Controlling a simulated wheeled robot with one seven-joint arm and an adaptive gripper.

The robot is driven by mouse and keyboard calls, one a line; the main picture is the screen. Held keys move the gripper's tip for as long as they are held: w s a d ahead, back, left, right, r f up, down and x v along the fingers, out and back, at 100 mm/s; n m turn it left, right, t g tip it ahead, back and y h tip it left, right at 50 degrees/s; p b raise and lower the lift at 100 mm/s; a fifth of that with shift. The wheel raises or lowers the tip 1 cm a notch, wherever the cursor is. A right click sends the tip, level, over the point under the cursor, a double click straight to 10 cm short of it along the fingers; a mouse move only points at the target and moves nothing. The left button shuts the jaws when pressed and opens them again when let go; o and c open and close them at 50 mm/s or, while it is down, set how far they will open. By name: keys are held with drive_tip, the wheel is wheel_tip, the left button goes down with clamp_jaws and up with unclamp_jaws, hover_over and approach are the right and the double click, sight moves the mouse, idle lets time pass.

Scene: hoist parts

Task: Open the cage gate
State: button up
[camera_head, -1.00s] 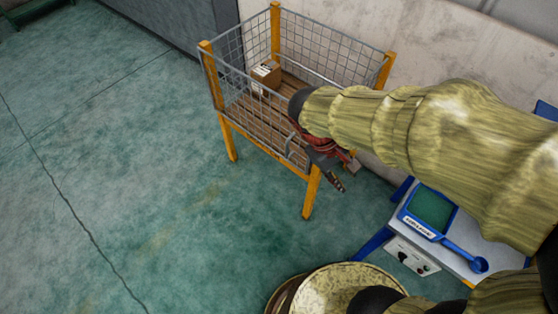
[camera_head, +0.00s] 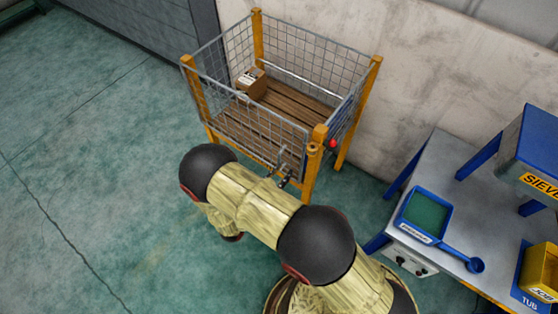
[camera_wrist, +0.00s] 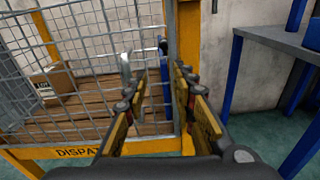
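The cage gate (camera_head: 245,120) is the grey mesh front panel of a yellow-posted cage, and it looks closed against the right front post (camera_head: 310,170). It fills the left of the wrist view (camera_wrist: 80,75). A grey handle (camera_head: 281,158) stands out near the gate's right end; it also shows in the wrist view (camera_wrist: 125,68). My gripper (camera_wrist: 163,78) is open, its fingers pointing at the gate's right end beside the post. Its tips show near the handle in the head view (camera_head: 284,179); the rest is behind my arm. I cannot tell whether they touch.
A cardboard box (camera_head: 251,83) lies on the cage's slatted wooden floor. A red knob (camera_head: 333,143) is by the right front post. A grey bench (camera_head: 440,170) with a blue tray (camera_head: 425,215) stands to the right. The floor left of the cage is clear.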

sight(279, 162)
drive_tip(key=a+f+n+t+y, duration=0.3)
drive_tip(key=a, duration=0.1)
drive_tip(key=x, duration=0.2)
drive_tip(key=b+x, duration=0.1)
drive_tip(key=x, duration=0.5)
drive_tip(key=shift+f, duration=0.3)
drive_tip(key=shift+c, duration=1.3)
drive_tip(key=c, duration=0.4)
clamp_jaws()
